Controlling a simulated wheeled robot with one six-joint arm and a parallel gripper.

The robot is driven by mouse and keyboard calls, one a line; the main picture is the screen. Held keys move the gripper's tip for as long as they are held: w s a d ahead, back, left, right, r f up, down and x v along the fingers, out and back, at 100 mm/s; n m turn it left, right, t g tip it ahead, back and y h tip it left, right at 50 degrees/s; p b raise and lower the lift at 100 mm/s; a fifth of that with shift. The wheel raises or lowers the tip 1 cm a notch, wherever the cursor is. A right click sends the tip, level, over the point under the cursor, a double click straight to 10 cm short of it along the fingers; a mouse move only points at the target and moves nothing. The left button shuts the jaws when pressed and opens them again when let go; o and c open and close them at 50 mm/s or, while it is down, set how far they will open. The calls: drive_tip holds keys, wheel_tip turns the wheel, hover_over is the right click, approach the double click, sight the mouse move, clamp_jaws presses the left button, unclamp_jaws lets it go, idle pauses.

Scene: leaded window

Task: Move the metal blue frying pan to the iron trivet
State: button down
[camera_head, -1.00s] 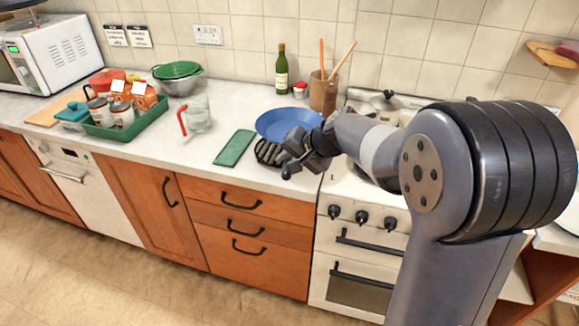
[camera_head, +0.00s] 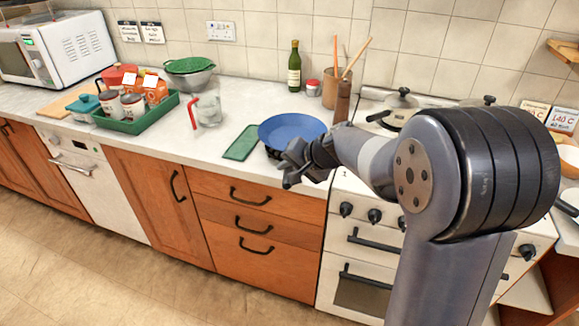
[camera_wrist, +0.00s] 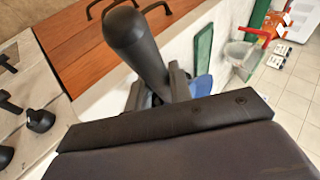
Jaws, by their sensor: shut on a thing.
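The blue frying pan (camera_head: 290,130) is at the front of the counter, left of the stove. My gripper (camera_head: 298,165) is shut on its dark handle at the pan's near side. In the wrist view the thick black handle (camera_wrist: 135,45) passes between the fingers (camera_wrist: 160,92), and a sliver of the blue pan (camera_wrist: 203,88) shows behind them.
A green mat (camera_head: 241,143) lies just left of the pan, with a glass jug (camera_head: 209,111) beyond it. A bottle (camera_head: 294,68) and a utensil pot (camera_head: 336,90) stand behind. A lidded pot (camera_head: 400,108) sits on the stove. A green tray (camera_head: 140,122) holds jars farther left.

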drive_tip(key=shift+f+b, duration=0.6)
drive_tip(key=shift+b, duration=0.15)
idle(0.6)
idle(0.3)
drive_tip(key=c, duration=1.2)
unclamp_jaws()
drive_tip(key=shift+s+f, duration=0.1)
drive_tip(key=shift+f, duration=0.05)
drive_tip(key=v, duration=1.1)
drive_tip(key=shift+a, duration=0.1)
